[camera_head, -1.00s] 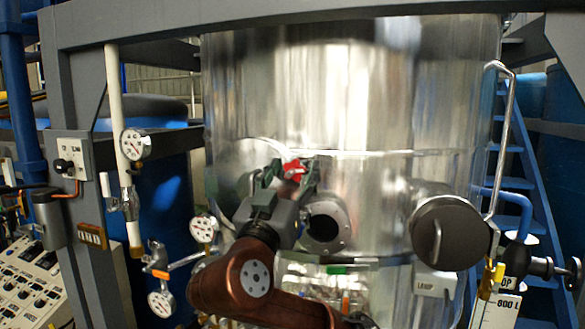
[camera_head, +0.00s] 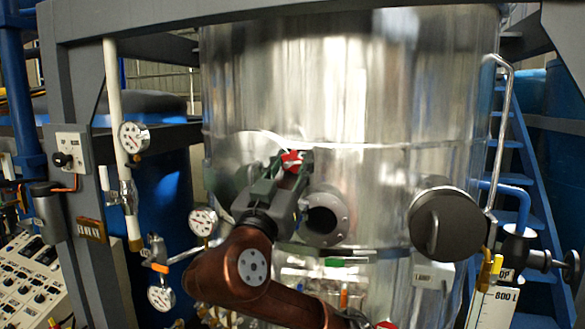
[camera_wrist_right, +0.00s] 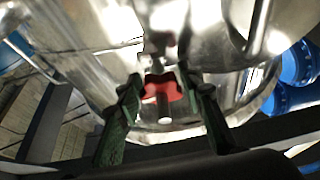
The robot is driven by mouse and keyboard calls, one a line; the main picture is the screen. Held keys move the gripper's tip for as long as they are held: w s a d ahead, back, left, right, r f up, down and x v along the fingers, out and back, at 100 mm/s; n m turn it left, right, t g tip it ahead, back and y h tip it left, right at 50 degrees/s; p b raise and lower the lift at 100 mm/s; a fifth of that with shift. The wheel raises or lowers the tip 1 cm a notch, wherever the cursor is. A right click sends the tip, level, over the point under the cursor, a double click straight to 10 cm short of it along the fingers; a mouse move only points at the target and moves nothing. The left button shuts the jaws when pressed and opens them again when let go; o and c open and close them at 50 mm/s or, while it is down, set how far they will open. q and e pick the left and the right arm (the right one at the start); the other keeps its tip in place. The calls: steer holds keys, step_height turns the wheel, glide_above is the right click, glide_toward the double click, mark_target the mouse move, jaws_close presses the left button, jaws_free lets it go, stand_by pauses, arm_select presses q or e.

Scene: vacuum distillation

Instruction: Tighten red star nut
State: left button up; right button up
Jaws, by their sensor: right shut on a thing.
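The red star nut (camera_head: 291,157) is on the front of the shiny metal vessel (camera_head: 350,80), left of an open round port. My right gripper (camera_head: 288,168) reaches up to it from below, its green fingers around the nut. In the right wrist view the red star nut (camera_wrist_right: 161,88) sits between the two green fingertips, with a stub pointing toward the camera. The right gripper (camera_wrist_right: 160,92) is shut on the nut there. Part of the nut is hidden behind the fingers in the head view. My left gripper is not in view.
The open port (camera_head: 325,216) is just right of my gripper, and a dark round cover (camera_head: 446,225) stands further right. Pressure gauges (camera_head: 203,222) and a white pipe (camera_head: 118,120) are at left. A control panel (camera_head: 25,280) is at lower left.

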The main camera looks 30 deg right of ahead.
steer(key=m+g+b, duration=0.1)
steer(key=m+b, duration=0.1)
steer(key=m+g+h+b, duration=0.1)
steer(key=m+b, duration=0.1)
steer(key=b, duration=0.1)
steer(key=shift+a+f+m+b, duration=0.15)
steer(key=shift+m+b, duration=0.15)
steer(key=shift+m, duration=0.1)
steer(key=shift+r+m+g+h+b, duration=0.2)
steer(key=shift+m+g+h+b, duration=0.3)
steer(key=shift+m, duration=0.6)
steer(key=o, duration=1.2)
steer(key=shift+s+a+r, duration=0.1)
steer(key=shift+s, duration=0.05)
